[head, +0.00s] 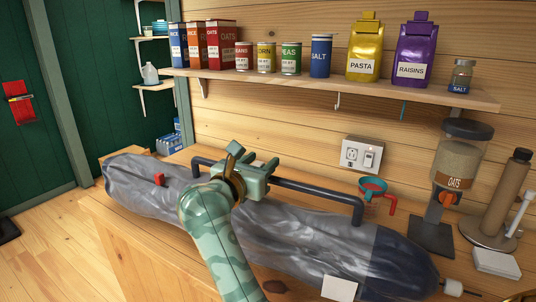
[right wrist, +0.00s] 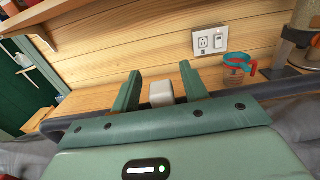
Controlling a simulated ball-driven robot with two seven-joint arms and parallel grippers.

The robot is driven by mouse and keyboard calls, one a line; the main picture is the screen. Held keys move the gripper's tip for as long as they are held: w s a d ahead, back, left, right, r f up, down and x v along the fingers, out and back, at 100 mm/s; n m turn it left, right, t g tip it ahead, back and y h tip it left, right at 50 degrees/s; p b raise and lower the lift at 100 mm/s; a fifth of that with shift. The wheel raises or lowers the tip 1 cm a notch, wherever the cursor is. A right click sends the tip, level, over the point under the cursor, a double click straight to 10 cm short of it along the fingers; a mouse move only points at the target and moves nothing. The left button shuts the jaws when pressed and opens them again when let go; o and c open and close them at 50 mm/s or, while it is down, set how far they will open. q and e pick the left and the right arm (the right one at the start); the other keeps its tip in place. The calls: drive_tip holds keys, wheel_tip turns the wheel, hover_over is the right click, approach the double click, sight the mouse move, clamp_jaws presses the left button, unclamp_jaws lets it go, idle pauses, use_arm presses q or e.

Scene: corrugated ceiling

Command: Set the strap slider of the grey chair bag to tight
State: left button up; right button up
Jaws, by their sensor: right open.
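The grey chair bag (head: 300,235) lies lengthwise on the wooden counter, with a dark end at the right. A dark bar-like strap (head: 315,190) runs above it, bent down at both ends. My right gripper (head: 252,163) is over the strap's left-middle part and hides some of it. In the right wrist view, the open fingers (right wrist: 161,75) stand on either side of a pale grey block (right wrist: 161,93), which looks like the slider; I cannot tell whether they touch it. A small red piece (head: 158,179) sits on the bag's left part. My left gripper is not in view.
A shelf (head: 330,88) with boxes, cans and bags runs along the wall above. A measuring cup (head: 373,192), an oats dispenser (head: 455,165) and a brown cylinder (head: 505,200) stand behind the bag at the right. A wall outlet (head: 362,155) is behind the strap.

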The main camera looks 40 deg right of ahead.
drive_tip(key=shift+w+d, duration=0.2)
drive_tip(key=shift+d, duration=0.2)
drive_tip(key=shift+r, duration=0.1)
